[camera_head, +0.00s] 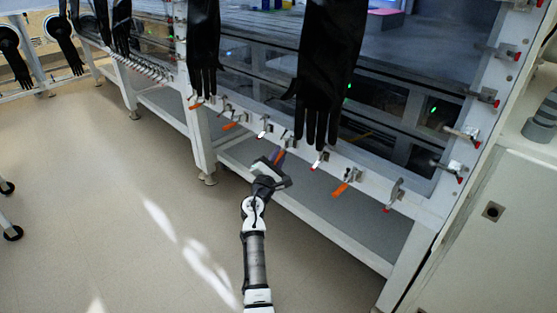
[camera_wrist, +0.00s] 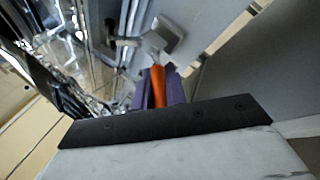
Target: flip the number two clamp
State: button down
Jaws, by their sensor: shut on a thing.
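My gripper (camera_head: 277,157) reaches the lower front rail of the glovebox row. In the wrist view its two purple fingers (camera_wrist: 159,92) stand on either side of an orange clamp handle (camera_wrist: 157,76) and are shut on it. The metal body of this clamp (camera_wrist: 160,40) shows beyond the fingertips, with a pale square plate. In the head view the held clamp is mostly hidden by my gripper. No number is readable, so I cannot tell by marking which clamp is number two.
A black glove (camera_head: 322,90) hangs close to the right of my gripper. A grey lower shelf (camera_head: 330,211) lies below. The floor (camera_head: 120,200) at left is mostly clear.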

dwell(0.3)
jog(key=c, duration=1.4)
grip_release()
jog(key=shift+c, duration=0.2)
jog(key=shift+r+p, duration=0.2)
jog(key=shift+p, duration=0.35)
jog(key=shift+r+p, duration=0.15)
jog(key=shift+p, duration=0.35)
jog(key=g+p, duration=0.1)
jog(key=p, duration=0.2)
jog(key=shift+s+a+r+m+p, duration=0.1)
jog(key=shift+s+r+m+p, duration=0.1)
jog(key=shift+m+p, duration=0.15)
